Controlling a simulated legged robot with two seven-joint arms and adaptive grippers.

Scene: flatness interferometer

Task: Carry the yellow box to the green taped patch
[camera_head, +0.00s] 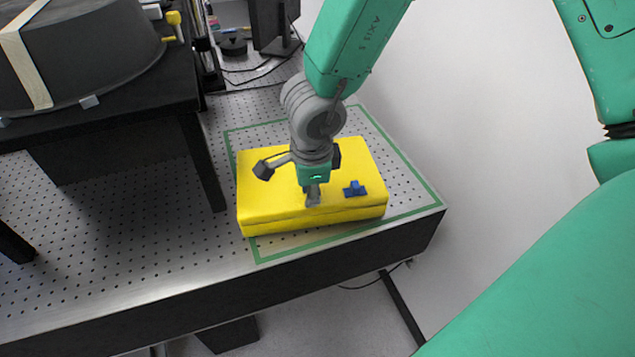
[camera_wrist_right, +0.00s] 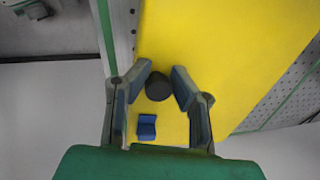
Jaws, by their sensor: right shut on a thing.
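The yellow box (camera_head: 270,200) is a flat block with a small blue piece (camera_head: 355,188) on its top. The green taped patch is a green tape outline (camera_head: 425,208) on the perforated table's right end. The box is over the patch, its left front corner overlapping the left tape line. Whether its underside touches the table I cannot tell. My right gripper (camera_head: 312,190) is on the box's top. In the right wrist view its fingers are around a dark round knob (camera_wrist_right: 158,86) on the yellow box (camera_wrist_right: 215,45). My left gripper is not in view.
A black stand (camera_head: 100,120) bearing a large dark round housing (camera_head: 85,55) is at the left. Dark equipment and cables (camera_head: 255,65) are at the back. The table's front edge (camera_head: 330,265) runs just before the tape. Bare tabletop (camera_head: 130,230) lies left of the box.

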